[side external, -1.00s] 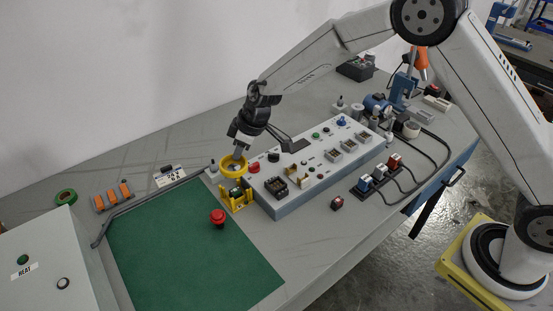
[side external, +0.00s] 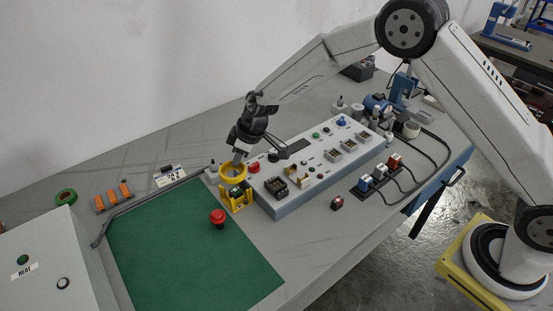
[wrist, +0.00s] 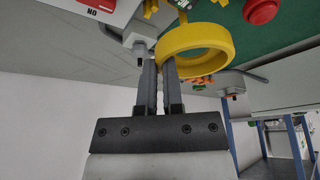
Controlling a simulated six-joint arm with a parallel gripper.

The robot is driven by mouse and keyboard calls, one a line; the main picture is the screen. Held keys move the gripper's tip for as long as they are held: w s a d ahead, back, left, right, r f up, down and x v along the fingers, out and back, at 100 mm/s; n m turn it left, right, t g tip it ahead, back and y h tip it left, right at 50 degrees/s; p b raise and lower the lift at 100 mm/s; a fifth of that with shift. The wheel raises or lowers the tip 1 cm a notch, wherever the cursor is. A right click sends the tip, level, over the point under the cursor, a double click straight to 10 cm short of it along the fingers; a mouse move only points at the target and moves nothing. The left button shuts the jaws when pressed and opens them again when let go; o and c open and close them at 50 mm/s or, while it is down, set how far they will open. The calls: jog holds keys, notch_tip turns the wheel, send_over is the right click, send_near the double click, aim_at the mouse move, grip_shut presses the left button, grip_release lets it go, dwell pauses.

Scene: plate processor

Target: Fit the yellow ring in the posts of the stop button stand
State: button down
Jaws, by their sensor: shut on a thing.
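The yellow ring (side external: 233,180) is held at its rim by my gripper (side external: 238,160), which is shut on it. In the wrist view the ring (wrist: 205,65) sits at the fingertips, off to their right side. The yellow stop button stand (side external: 237,200) is on the table at the corner of the green mat, with upright posts. The ring is directly above or at the post tops; I cannot tell whether it touches them. In the wrist view, parts of the yellow posts (wrist: 151,8) show beyond the ring.
A red mushroom button (side external: 218,216) stands on the green mat (side external: 190,260), left of the stand. The grey control panel (side external: 320,165) is close on the right. A dark bent bar (side external: 150,204) runs along the mat's back edge. The mat is otherwise clear.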

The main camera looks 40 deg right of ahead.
aim_at(239, 166)
jog(key=shift+f, duration=1.75)
jog(key=shift+f, duration=0.95)
dwell(1.0)
jog(key=c, duration=0.7)
grip_release()
jog(key=shift+r, duration=0.15)
jog(key=v, duration=0.7)
jog(key=shift+r, duration=0.2)
jog(key=shift+s+d, duration=0.15)
jog(key=shift+r, duration=0.15)
